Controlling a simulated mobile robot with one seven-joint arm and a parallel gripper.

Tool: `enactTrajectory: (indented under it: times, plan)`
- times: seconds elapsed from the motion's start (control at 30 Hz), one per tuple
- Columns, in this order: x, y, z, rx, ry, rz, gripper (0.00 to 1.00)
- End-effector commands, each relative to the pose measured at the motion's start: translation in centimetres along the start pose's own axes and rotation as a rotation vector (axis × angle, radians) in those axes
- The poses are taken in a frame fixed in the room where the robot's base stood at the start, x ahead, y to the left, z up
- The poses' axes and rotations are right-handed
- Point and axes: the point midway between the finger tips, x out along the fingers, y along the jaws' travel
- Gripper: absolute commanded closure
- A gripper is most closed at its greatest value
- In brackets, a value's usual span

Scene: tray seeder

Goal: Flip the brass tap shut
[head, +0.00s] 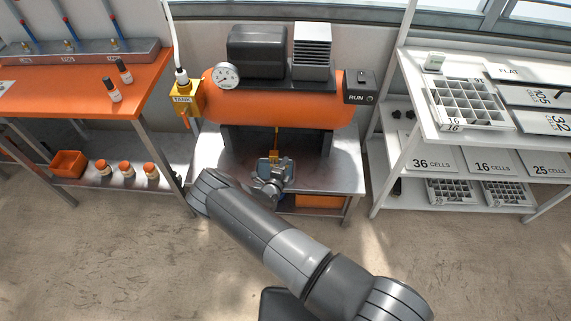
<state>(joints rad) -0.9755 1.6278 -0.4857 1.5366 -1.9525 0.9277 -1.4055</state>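A small brass-yellow piece with a thin upright stem (276,142) shows under the middle of the orange tank (300,111); it looks like a brass tap. My gripper (274,161) is right in front of its lower end and covers part of it. I cannot tell whether they touch, or whether the fingers are open or shut. The tap's handle position is too small to tell. Other small brass fittings (70,45) with blue lines sit on the grey manifold at the back left.
A gauge (227,76), a yellow TANK box (184,98) and a RUN switch box (360,87) surround the tank. An orange bench (60,92) stands left, a white shelf (422,122) with trays right. The tank stands on a metal table (339,178).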

Motion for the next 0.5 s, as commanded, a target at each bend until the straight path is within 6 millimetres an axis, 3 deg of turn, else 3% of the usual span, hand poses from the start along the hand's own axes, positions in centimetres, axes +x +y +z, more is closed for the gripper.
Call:
enactTrajectory:
  times: [0.3,0.5]
  plan:
    - [-6.5,0.0,0.1,-0.002,-0.002,0.001,0.65]
    - [-8.7,0.0,0.0,-0.001,-0.001,0.0,0.65]
